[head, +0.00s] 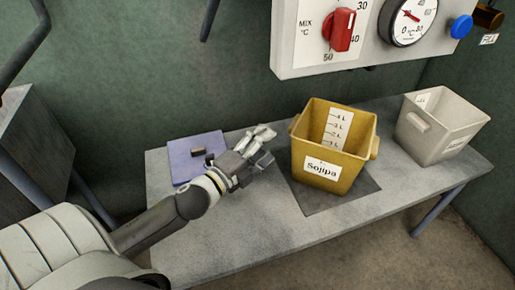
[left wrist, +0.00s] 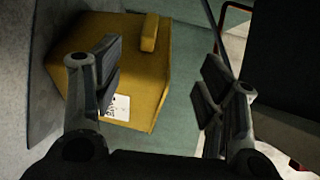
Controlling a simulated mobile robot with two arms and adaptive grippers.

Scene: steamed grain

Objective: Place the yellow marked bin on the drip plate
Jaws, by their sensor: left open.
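My right gripper is not in view.
A pale grey bin (head: 432,130) stands at the table's right end. A bluish plate (head: 180,160) with a small dark block (head: 198,151) lies at the left. A control panel with a red knob (head: 342,30) hangs above. The front of the table (head: 250,235) is clear.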

